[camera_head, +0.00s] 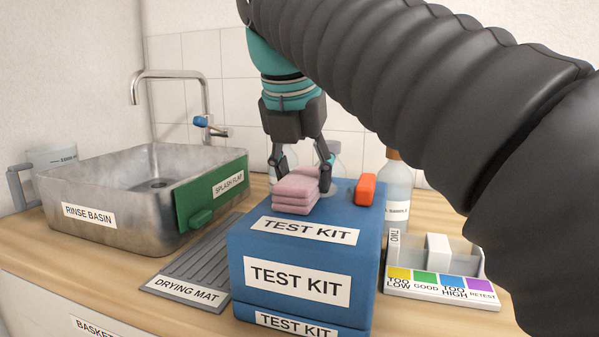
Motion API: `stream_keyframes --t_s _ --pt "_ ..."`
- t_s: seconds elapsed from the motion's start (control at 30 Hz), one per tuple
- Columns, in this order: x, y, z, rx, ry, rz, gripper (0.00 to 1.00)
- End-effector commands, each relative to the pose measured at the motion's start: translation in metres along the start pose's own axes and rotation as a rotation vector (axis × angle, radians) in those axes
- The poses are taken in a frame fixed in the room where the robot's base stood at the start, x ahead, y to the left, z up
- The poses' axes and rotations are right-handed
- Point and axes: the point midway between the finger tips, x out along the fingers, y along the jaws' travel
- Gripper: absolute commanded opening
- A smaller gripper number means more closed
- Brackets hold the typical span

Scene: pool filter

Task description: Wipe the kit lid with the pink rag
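The pink rag (291,192) is a folded, layered stack at the top of the blue test kit, on or just over its lid (340,208). The lid carries a TEST KIT label and a red-orange block with a hole (365,189), standing right of the rag. My gripper (301,174) points down at the rag's far side. Its fingers are spread, one near the rag's left rear and one near its right rear. The rag partly hides the fingertips, so I cannot tell whether they press on it.
Left of the kit are a grey drying mat (188,283) and a metal rinse basin (110,214) with a green splash flap (213,192). Bottles (397,185) stand behind the kit. A color chart tray (440,289) is at right. My arm covers the upper right.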

Motion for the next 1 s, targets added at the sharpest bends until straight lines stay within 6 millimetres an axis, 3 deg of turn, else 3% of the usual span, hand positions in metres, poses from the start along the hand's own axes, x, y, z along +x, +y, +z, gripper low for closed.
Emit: stream_keyframes --t_s 0.47,1.0 --pt "0.001 0.000 0.000 0.000 0.001 -0.001 0.10" --pt "0.009 0.000 0.021 0.000 0.000 0.000 0.10"
